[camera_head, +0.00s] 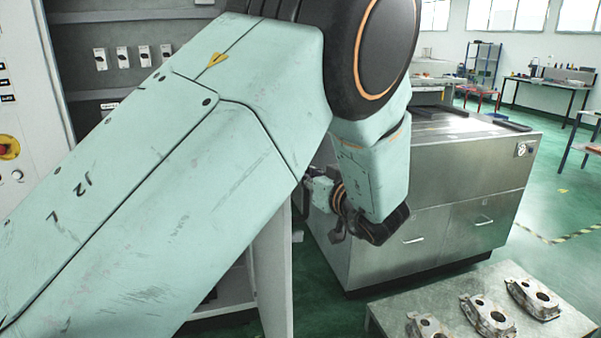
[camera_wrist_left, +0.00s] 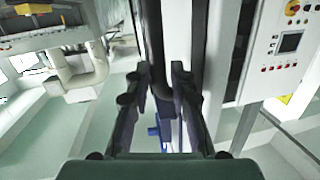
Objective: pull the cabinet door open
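The cabinet (camera_head: 75,60) stands at the left in the head view, its shelved inside partly showing. A pale upright panel (camera_head: 272,275), which looks like its door seen nearly edge-on, stands out from it, so the door appears open. My left arm hides much of both. My left gripper (camera_head: 322,192) is small and partly hidden beyond the forearm. In the left wrist view its two fingers (camera_wrist_left: 158,85) are apart, with a dark upright bar (camera_wrist_left: 157,45), probably the door handle, between or just beyond them. Contact cannot be told. My right gripper is out of view.
A metal drawer cabinet (camera_head: 430,220) stands right of my left wrist. A low table (camera_head: 400,300) with several castings (camera_head: 488,315) is at the front right. A control panel (camera_wrist_left: 280,60) stands at right in the wrist view. Green floor (camera_head: 560,235) is clear at far right.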

